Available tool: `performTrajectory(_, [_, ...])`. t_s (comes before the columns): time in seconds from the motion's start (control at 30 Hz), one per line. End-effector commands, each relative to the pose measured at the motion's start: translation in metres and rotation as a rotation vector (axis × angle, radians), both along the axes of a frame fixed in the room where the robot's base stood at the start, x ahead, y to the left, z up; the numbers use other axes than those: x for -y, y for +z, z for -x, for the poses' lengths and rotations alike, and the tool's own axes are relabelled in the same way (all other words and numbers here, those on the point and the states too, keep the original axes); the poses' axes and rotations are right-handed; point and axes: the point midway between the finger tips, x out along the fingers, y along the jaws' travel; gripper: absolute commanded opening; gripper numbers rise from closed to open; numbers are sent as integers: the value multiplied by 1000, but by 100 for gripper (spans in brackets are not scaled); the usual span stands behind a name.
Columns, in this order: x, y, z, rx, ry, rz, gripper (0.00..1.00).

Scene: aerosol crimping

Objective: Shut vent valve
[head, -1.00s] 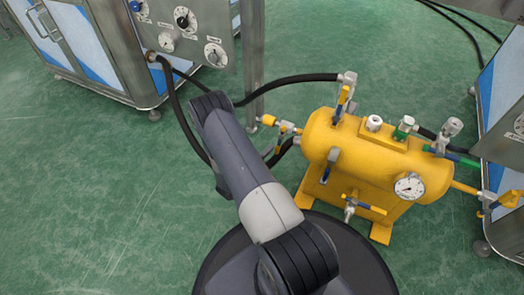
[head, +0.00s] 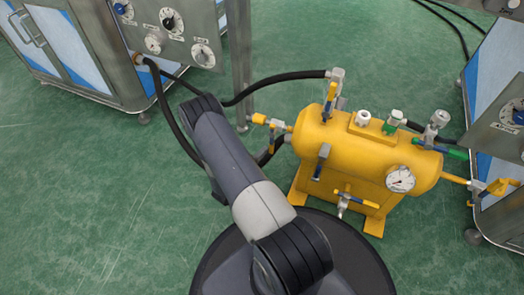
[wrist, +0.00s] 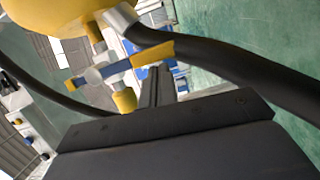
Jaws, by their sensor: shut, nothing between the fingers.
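The yellow tank (head: 345,155) carries several valves; no label shows which is the vent valve. The valve on its left end has a blue and yellow lever (head: 273,135) and a yellow end piece (head: 259,118). In the wrist view the lever (wrist: 122,67) lies across its pipe, with the yellow end piece (wrist: 125,100) below and the tank (wrist: 60,14) at the top left. My gripper (wrist: 155,84) is shut and empty, its fingertips close to the lever's yellow part; contact cannot be told. In the head view my arm hides the gripper.
A black hose (wrist: 215,65) runs from a grey elbow beside the valve, close to my gripper. Steel cabinets with dials (head: 165,30) stand at the left and right (head: 500,125). A steel post (head: 239,60) rises behind the tank. Green floor (head: 70,210) is clear at the left.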

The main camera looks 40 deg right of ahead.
Motion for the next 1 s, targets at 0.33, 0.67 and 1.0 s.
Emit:
performTrajectory(0.33, [-57,3,18,-5,1,1,0])
performTrajectory(0.67, [-93,2,27,-1,3,1,0])
performTrajectory(1.0, [-97,1,28,2,4,2,0])
